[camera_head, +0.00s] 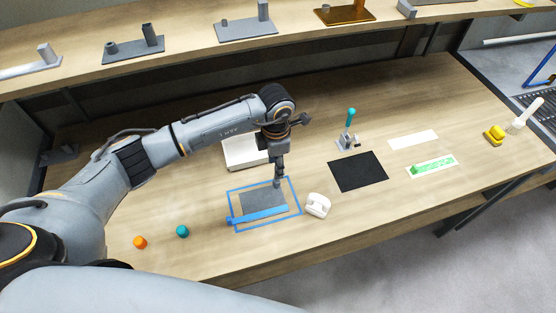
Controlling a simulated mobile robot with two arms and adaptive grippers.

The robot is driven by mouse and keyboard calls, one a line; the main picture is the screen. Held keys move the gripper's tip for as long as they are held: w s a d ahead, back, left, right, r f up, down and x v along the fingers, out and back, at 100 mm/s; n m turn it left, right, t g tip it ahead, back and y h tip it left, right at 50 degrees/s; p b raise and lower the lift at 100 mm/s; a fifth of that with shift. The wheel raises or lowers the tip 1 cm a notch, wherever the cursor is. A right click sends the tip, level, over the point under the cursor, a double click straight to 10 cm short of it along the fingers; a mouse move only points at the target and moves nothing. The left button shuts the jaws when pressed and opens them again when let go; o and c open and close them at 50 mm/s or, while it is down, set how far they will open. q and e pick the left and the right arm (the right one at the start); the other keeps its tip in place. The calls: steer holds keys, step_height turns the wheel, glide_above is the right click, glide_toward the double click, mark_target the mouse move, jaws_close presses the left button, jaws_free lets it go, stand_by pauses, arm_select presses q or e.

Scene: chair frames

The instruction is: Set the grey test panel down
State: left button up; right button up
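The grey test panel (260,200) lies flat, or nearly flat, inside a blue rectangular outline (233,204) on the wooden bench. A blue strip (262,214) runs along its near edge and reaches the outline's left side. My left gripper (279,183) points down at the panel's far right part, its fingertips at or just above the panel's edge. The fingers show side-on as one narrow dark shape, so I cannot tell whether they grip the panel. I cannot tell whether the panel touches the bench everywhere. My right gripper is not in view.
A white object (317,205) stands close to the outline's right side. A white tray (243,153) is behind, partly covered by my arm. A black mat (358,172) and a teal-handled clamp (348,132) are to the right. Orange (140,242) and teal (182,231) knobs sit front left.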

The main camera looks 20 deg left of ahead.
mark_target(263, 199)
arm_select(q)
steer(key=shift+f+b, duration=0.4)
steer(key=shift+f, duration=0.25)
step_height(263, 199, down, 6)
steer(key=b, duration=0.3)
steer(key=shift+d+f+b, duration=0.1)
steer(key=shift+b, duration=0.25)
steer(key=shift+c, duration=1)
steer(key=shift+r, duration=0.2)
jaws_close()
